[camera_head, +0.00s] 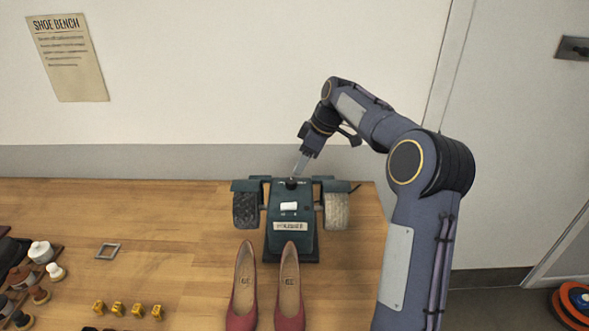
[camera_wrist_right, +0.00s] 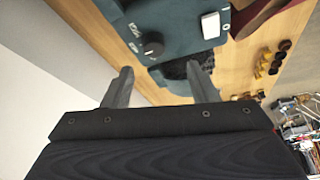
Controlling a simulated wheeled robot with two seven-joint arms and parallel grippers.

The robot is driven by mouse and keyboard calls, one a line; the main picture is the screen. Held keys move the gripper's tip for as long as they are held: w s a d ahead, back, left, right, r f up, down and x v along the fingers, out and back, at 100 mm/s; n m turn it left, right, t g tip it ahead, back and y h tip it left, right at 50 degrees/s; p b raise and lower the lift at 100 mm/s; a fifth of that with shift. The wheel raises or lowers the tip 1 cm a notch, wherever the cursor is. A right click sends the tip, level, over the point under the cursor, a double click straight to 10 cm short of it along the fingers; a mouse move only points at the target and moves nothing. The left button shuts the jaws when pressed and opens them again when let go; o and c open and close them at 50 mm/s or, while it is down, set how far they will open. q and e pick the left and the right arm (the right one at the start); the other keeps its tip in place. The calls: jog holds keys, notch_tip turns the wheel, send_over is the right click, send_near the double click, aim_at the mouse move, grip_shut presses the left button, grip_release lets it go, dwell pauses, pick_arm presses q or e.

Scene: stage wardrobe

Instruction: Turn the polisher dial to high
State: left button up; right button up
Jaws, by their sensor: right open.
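The polisher (camera_head: 290,236) is a dark teal machine on the bench, with a dark brush wheel on its left and a pale one on its right. Its black round dial (camera_head: 291,184) is on top near the back. The dial also shows in the right wrist view (camera_wrist_right: 152,46), with small white markings beside it too small to read surely. My right gripper (camera_head: 299,168) reaches down from the upper right to just above the dial. In the wrist view its two fingers (camera_wrist_right: 161,72) are apart with nothing between them, and the dial lies beyond their tips. My left gripper is not in view.
A white rocker switch (camera_head: 289,206) is on the polisher's front. Two red shoes (camera_head: 266,295) stand before it. Yellow blocks (camera_head: 128,310), a metal frame (camera_head: 107,251) and knobbed brushes (camera_head: 40,252) lie on the left. The bench between them and the polisher is clear.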

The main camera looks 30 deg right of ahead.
aim_at(292, 180)
jog(key=x, duration=0.2)
jog(key=p+x, duration=0.1)
jog(key=x, duration=0.5)
jog(key=shift+w+d+f+p, duration=0.2)
jog(key=shift+w+d+p, duration=0.1)
jog(key=shift+w+p, duration=0.1)
jog(key=c, duration=1)
